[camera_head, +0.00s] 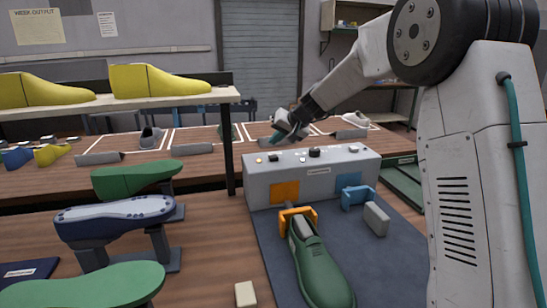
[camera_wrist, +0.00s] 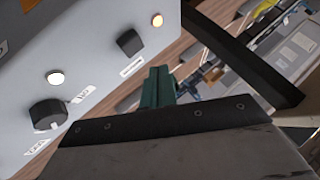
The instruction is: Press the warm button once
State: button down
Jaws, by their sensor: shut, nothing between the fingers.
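A grey control box (camera_head: 330,182) stands on the bench with small controls along its top. In the wrist view its panel (camera_wrist: 85,30) carries a round amber-lit piece (camera_wrist: 157,20), a black square button (camera_wrist: 130,42), a white-lit round piece (camera_wrist: 56,78) and a black knob (camera_wrist: 48,115). Small labels sit beside some of them, too small to read surely, so I cannot tell which one is the warm button. My gripper (camera_wrist: 158,88) is shut and empty, its teal fingers beside the panel's edge. In the head view my gripper (camera_head: 268,142) hangs above the back left of the box.
A green shoe (camera_head: 320,268) lies on the dark mat before the box, by an orange bracket (camera_head: 297,215). A blue bracket (camera_head: 358,196) and a grey block (camera_head: 376,219) stand right. Lasts fill the left; yellow lasts (camera_head: 155,80) lie on a raised shelf.

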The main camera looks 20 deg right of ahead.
aim_at(278, 167)
jog(key=shift+r, duration=1.25)
jog(key=s+f, duration=0.1)
jog(key=s+f+g, duration=0.1)
jog(key=s, duration=0.1)
jog(key=s+f+g, duration=0.1)
jog(key=f, duration=0.1)
jog(key=shift+s+a, duration=0.2)
jog(key=shift+a, duration=0.05)
jog(key=s+d+n+g+h, duration=0.1)
jog(key=s+d+g+h, duration=0.1)
jog(key=s, duration=2.2)
jog(key=s+d+r+g+h, duration=0.1)
jog(key=s+d+g+h, duration=0.1)
jog(key=s, duration=2.3)
jog(key=shift+s+d+r+n+h, duration=0.2)
jog(key=shift+d+r+n+h, duration=0.15)
jog(key=shift+h, duration=0.35)
